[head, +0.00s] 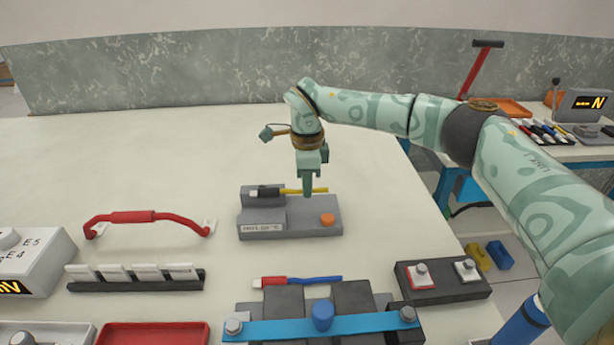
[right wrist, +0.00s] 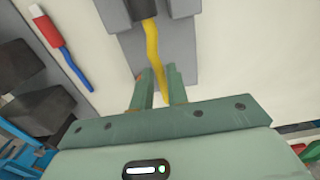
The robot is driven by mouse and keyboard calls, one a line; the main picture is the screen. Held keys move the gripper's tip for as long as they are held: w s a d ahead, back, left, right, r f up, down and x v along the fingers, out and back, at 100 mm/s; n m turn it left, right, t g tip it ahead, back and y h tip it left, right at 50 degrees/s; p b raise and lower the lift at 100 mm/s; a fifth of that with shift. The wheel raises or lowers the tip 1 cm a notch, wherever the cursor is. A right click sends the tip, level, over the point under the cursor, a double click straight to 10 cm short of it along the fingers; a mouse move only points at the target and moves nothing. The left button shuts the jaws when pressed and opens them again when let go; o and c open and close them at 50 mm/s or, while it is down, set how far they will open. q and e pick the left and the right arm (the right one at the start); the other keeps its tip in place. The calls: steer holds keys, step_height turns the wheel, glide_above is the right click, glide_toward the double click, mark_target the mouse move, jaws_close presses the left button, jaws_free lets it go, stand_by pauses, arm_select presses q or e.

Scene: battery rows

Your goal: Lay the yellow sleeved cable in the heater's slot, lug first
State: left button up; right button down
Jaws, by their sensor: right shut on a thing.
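The yellow sleeved cable (head: 292,190) lies level across the heater, with its black sleeve (head: 267,192) and small pale lug end toward the left. The grey heater (head: 300,222) has a raised block at left, a front label and an orange button (head: 327,219). The sleeve and lug are at the raised block; I cannot tell whether they sit inside its slot or just above it. My right gripper (head: 307,192) points down and is shut on the yellow part of the cable. In the right wrist view the yellow cable (right wrist: 152,45) runs between the fingers (right wrist: 160,88).
A red-and-blue cable (head: 310,281) lies in front of the heater, near dark blocks under a blue bar (head: 270,328). A red handle (head: 140,216) stands at left above a row of white switches (head: 135,272). The table behind the heater is clear.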

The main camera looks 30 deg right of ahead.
mark_target(307, 211)
arm_select(q)
steer(key=shift+s+f+b, duration=0.15)
steer(key=shift+f+b, duration=0.2)
arm_select(e)
steer(key=shift+f, duration=2.55)
steer(key=c, duration=1.3)
jaws_free()
arm_select(q)
steer(key=r+p, duration=0.1)
steer(key=w+r+p, duration=0.1)
steer(key=r+p, duration=0.1)
steer(key=w+r+p, duration=0.1)
steer(key=r+p, duration=0.1)
arm_select(e)
step_height(307, 211, up, 17)
steer(key=shift+f, duration=0.2)
